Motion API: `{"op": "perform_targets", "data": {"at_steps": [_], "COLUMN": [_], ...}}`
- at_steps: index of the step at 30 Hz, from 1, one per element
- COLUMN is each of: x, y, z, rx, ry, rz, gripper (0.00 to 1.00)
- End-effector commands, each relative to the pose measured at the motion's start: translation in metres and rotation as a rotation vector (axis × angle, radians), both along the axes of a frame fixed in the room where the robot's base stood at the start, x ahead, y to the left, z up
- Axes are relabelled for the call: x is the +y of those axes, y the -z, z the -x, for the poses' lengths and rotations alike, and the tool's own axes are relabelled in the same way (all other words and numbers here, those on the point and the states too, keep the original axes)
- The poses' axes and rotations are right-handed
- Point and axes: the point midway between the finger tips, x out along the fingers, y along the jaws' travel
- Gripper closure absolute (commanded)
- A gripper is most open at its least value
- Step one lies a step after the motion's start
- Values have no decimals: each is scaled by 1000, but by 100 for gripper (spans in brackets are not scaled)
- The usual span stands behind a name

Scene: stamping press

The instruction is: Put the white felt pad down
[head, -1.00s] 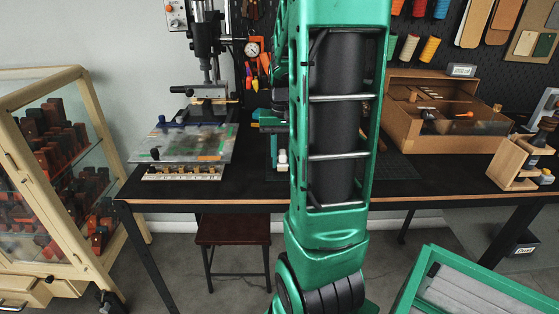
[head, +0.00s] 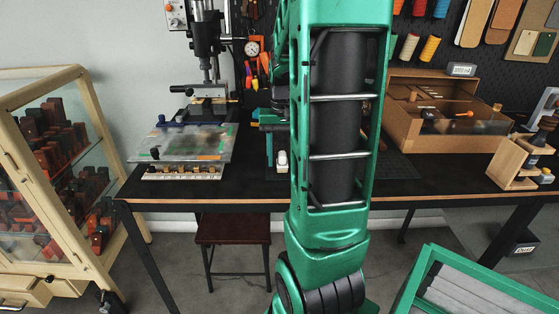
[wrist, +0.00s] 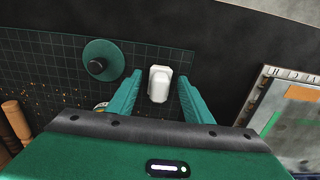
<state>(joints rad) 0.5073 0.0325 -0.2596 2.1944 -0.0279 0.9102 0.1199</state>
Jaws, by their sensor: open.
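The white felt pad (wrist: 159,84) shows in the wrist view as a small, rounded white block. It is on or just above the dark gridded mat (wrist: 45,72); I cannot tell whether it touches. My gripper (wrist: 158,88) is open, with one green finger on each side of the pad and a visible gap to each. In the head view the pad (head: 282,161) is a small white shape just below my gripper, which is partly hidden behind my own arm.
A clear plate (head: 190,143) lies beneath the press (head: 207,50), left of my gripper. A wooden box (head: 440,115) stands on the right of the black bench (head: 240,187).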

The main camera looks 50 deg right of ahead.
Motion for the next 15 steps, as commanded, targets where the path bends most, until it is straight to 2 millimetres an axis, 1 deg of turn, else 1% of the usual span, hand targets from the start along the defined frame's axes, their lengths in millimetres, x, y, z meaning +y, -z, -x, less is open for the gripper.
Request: {"op": "perform_targets", "data": {"at_steps": [9,12,15], "x": [0,0,-1], "y": [-62,-80,-95], "z": [-1,-1,-1], "rx": [-5,-3,-3], "ry": [-2,-1,0], "rz": [2,2,2], "gripper": [54,54,54]}}
